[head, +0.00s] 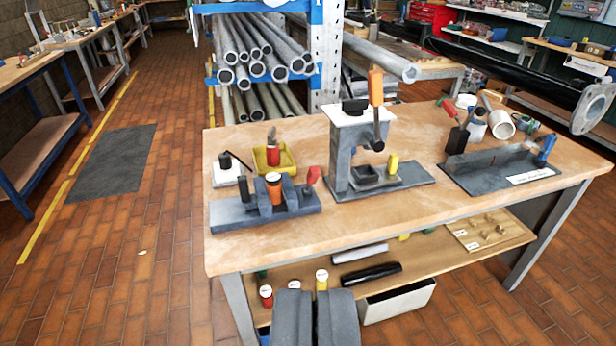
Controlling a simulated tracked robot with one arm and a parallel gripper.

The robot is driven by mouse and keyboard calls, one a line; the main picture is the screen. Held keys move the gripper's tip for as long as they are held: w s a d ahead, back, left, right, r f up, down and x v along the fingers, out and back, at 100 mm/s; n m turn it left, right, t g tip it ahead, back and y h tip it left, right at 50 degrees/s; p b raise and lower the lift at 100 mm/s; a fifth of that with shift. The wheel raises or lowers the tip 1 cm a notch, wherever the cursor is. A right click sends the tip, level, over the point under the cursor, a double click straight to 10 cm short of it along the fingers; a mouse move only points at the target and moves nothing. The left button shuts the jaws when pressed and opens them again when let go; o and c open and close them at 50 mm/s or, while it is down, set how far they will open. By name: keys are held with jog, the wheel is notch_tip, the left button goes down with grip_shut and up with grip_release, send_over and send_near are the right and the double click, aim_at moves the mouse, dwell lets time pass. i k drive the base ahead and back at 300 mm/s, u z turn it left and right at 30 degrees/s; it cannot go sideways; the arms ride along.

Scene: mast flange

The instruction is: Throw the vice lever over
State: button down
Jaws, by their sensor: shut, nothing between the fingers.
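A low grey vice (237,215) stands at the front left of the wooden workbench (330,235). An orange cylinder with a pale top (273,188) stands upright between its jaws. The vice lever (313,176), with a red grip, stands up at the right end of the vice, tilted slightly right. My gripper (314,294) shows at the bottom of the picture as two dark grey fingers side by side. It is shut and empty, in front of the bench and apart from the vice and its lever.
A grey press (342,150) with an orange-handled lever stands right of the vice. A yellow tray (285,163) and white-based block (228,178) sit behind the vice. A slotted grey fixture (490,178) is at right. The bench top's front strip is bare; a lower shelf (450,258) holds small items.

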aim_at(314, 172)
jog(key=u, duration=0.15)
jog(key=i, duration=1.05)
jog(key=z, duration=0.15)
